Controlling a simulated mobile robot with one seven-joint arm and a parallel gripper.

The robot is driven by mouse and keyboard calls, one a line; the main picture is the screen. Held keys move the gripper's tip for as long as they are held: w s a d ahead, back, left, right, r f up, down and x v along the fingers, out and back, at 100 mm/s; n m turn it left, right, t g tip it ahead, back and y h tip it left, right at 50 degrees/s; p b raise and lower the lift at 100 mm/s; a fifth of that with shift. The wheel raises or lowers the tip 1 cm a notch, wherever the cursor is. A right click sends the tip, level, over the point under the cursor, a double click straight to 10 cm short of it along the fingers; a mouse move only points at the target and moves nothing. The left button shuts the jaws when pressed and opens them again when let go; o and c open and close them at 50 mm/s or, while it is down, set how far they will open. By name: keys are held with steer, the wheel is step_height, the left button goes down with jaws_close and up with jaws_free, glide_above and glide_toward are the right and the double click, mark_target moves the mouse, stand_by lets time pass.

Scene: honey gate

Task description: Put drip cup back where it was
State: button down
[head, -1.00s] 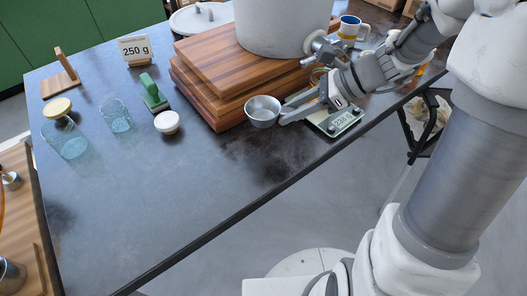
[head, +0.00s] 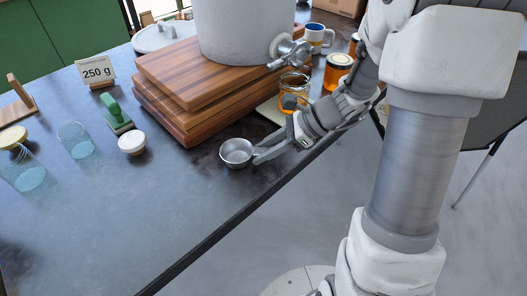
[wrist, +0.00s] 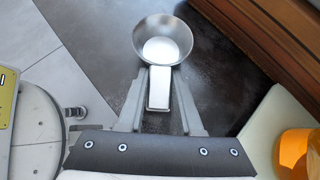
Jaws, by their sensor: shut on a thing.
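The drip cup is a small round steel cup (head: 236,153) with a flat handle. It is empty and upright, near the counter's front edge, in front of the wooden board stack. My gripper (head: 262,156) reaches it from the right and is shut on the handle. In the wrist view the cup (wrist: 162,40) is just beyond my fingertips, with its handle between my gripper's fingers (wrist: 160,88). I cannot tell whether the cup's base touches the counter. A grey tank (head: 245,30) with a metal gate valve (head: 288,50) stands on the boards.
The stacked wooden boards (head: 185,118) are close behind the cup. An open honey jar (head: 295,92) is on a pale scale plate beneath the valve, behind my wrist. A capped jar (head: 338,70) and a mug (head: 318,38) stand farther back.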

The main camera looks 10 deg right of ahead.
steer(key=shift+f, duration=0.15)
steer(key=c, duration=0.6)
jaws_free()
